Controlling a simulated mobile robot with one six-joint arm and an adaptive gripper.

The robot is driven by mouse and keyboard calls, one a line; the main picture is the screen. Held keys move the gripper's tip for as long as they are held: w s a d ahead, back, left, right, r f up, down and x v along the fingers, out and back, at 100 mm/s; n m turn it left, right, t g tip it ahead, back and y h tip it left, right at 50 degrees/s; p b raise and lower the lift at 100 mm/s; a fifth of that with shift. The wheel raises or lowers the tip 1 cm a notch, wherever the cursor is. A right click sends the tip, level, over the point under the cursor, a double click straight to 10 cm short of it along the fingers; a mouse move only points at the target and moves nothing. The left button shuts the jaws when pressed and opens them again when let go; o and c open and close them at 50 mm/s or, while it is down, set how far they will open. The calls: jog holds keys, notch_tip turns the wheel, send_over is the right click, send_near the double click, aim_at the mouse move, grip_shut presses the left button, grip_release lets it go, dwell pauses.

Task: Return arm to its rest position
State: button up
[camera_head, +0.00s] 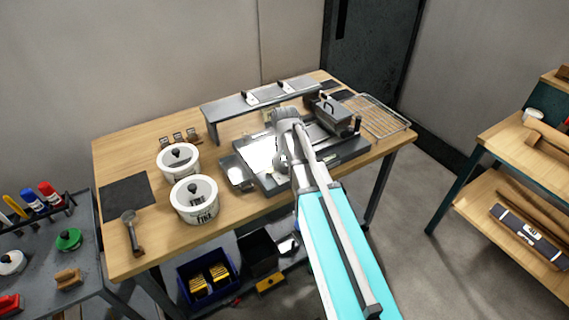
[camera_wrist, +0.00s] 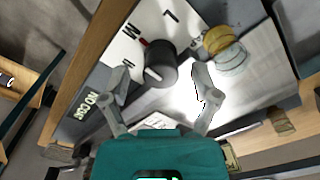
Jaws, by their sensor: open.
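My gripper (camera_wrist: 162,84) is open in the wrist view, its two grey fingers spread apart with nothing seen held between them. A black knob (camera_wrist: 160,63) on a white marked panel (camera_wrist: 128,38) shows just beyond and between the fingertips; I cannot tell if they touch it. In the head view my arm reaches from the lower right to the grey flat device (camera_head: 355,150) on the wooden table (camera_head: 130,258). There my own arm links hide the gripper's fingers.
Two white lidded pots (camera_head: 195,200) stand left of the device. A grey raised shelf (camera_head: 232,106) stands behind it, with a wire rack (camera_head: 376,117) to the right. In the wrist view, a gold disc (camera_wrist: 217,40) lies near the right finger. Floor right of the table looks clear.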

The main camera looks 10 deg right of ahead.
jog(key=s+r+n+p, duration=0.3)
jog(key=s+n, duration=0.2)
jog(key=s, duration=1.1)
jog(key=shift+a, duration=0.2)
